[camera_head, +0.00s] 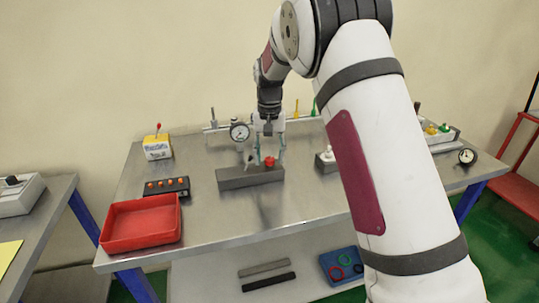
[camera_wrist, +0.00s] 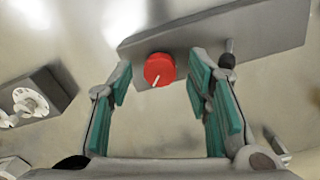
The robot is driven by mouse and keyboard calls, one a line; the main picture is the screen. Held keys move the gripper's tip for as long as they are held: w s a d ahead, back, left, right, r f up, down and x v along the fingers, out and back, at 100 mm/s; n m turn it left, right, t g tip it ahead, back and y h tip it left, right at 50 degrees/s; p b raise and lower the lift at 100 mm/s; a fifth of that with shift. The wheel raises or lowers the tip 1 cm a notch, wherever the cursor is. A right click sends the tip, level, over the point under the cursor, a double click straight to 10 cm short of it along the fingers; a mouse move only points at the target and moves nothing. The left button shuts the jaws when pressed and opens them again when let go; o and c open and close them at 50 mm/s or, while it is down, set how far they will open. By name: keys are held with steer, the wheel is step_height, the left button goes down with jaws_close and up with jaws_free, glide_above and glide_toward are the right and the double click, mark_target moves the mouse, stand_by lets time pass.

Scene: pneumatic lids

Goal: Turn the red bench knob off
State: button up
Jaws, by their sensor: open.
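The red bench knob (camera_head: 270,161) sits on top of a grey block (camera_head: 236,182) in the middle of the bench. In the wrist view the round red knob (camera_wrist: 159,69), with a white pointer line toward its lower left, lies on the grey block (camera_wrist: 270,32). My gripper (camera_head: 268,158) is over the block, close to the knob. In the wrist view my gripper (camera_wrist: 156,80) is open, its green pads on either side of the knob, with a gap on both sides. Contact with the knob is not visible.
A black-tipped lever (camera_wrist: 228,58) stands on the block close to the right finger. A white knob (camera_wrist: 30,102) on a grey box is to the left. A red tray (camera_head: 141,224), a black button box (camera_head: 166,188) and a gauge (camera_head: 239,131) are on the bench. The bench front is clear.

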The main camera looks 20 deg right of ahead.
mark_target(270, 159)
step_height(270, 159, up, 12)
stand_by(0.5)
